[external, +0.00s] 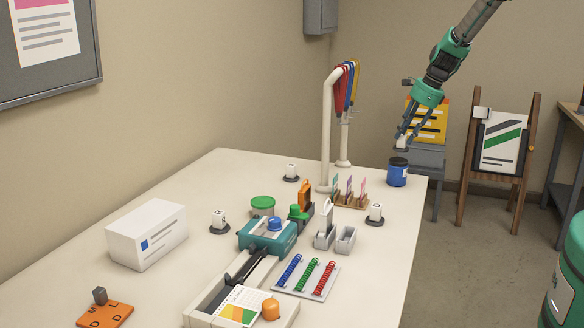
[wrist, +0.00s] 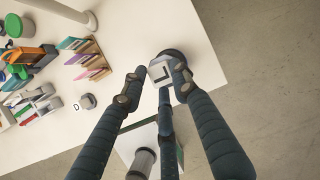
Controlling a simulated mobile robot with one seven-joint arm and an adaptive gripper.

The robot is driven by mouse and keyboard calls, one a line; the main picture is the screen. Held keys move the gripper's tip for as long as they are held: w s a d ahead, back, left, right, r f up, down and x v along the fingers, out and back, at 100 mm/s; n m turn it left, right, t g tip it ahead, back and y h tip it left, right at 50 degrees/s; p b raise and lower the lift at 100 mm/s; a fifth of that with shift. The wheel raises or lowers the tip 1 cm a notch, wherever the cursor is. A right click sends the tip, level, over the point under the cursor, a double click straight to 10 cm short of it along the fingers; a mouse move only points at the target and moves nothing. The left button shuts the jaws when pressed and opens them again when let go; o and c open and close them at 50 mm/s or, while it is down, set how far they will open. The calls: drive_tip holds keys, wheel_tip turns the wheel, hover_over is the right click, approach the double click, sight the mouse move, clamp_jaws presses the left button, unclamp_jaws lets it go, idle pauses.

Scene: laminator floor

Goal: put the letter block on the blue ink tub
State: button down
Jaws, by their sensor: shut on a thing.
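My gripper (external: 403,138) is shut on a white letter block (wrist: 160,72) marked with an L. In the wrist view the block sits between the fingertips (wrist: 155,80). In the external view the block (external: 401,144) is small and partly hidden by the fingers. The blue ink tub (external: 397,174) with a dark lid stands upright at the table's far right corner. The block is just above the lid with what looks like a small gap. In the wrist view only the dark lid (wrist: 174,54) shows behind the block, mostly hidden.
Other white letter blocks (external: 291,170) (external: 219,216) (external: 375,211) sit on dark round bases. A cream stand (external: 326,130) with coloured loops rises left of the tub. A wooden rack of cards (external: 351,203) lies nearer. The table's right edge is close to the tub.

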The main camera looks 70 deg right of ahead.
sight(403, 142)
drive_tip(key=shift+w+d, duration=0.3)
drive_tip(key=shift+f, duration=1.75)
drive_tip(key=shift+f, duration=0.1)
drive_tip(key=c, duration=1.3)
unclamp_jaws()
drive_tip(key=shift+c, duration=0.2)
drive_tip(key=v, duration=1.2)
drive_tip(key=shift+p, duration=0.3)
